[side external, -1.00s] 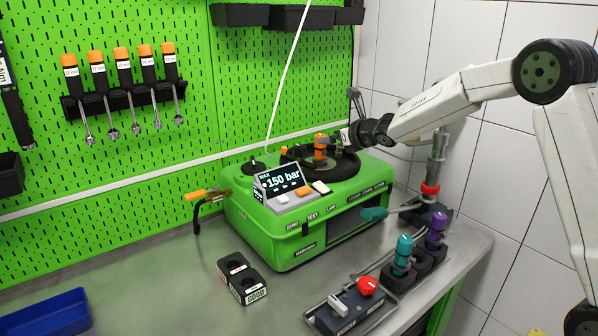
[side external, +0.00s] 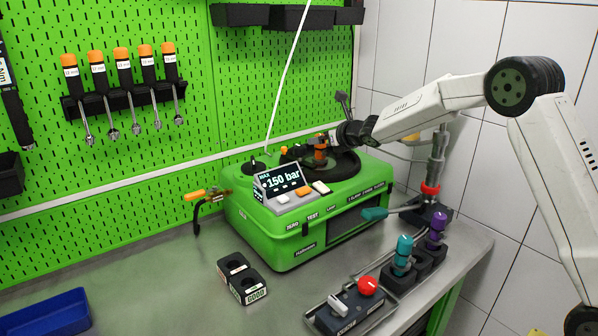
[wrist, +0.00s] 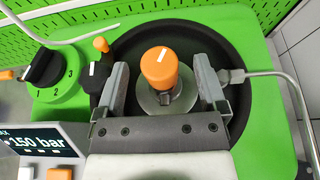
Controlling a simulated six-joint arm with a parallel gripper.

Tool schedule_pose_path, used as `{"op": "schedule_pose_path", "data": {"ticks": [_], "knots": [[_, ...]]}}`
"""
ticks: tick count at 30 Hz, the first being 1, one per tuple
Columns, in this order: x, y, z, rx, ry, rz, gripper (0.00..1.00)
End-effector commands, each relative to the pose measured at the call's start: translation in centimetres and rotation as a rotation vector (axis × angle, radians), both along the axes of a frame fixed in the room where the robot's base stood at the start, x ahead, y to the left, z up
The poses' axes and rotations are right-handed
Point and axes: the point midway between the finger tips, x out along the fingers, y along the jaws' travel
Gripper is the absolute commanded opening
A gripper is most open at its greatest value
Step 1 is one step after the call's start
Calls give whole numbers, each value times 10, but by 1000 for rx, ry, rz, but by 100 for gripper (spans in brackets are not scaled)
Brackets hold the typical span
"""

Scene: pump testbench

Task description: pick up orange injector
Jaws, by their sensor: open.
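The orange injector (wrist: 159,70) stands upright in the round dark basin on top of the green test machine (side external: 290,246). In the side external view the injector (side external: 320,151) shows at the left of my wrist. My gripper (wrist: 161,80) is open, with one finger on each side of the injector. A gap shows between the injector and each finger in the wrist view. The injector's lower end is partly hidden by the gripper body.
A display reading 150 bar (side external: 279,180) and a black dial (wrist: 42,68) sit beside the basin. A metal pipe (wrist: 270,74) runs close to the right finger. Teal (side external: 403,253) and purple (side external: 437,226) injectors stand in black holders at the front right. An empty-looking black holder (side external: 242,277) is front left.

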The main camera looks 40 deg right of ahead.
Motion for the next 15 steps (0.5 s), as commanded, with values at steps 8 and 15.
{"op": "schedule_pose_path", "data": {"ticks": [8,15], "knots": [[24,0,-9,-1,0,1,91],[32,0,-12,0,1,0,91]]}}
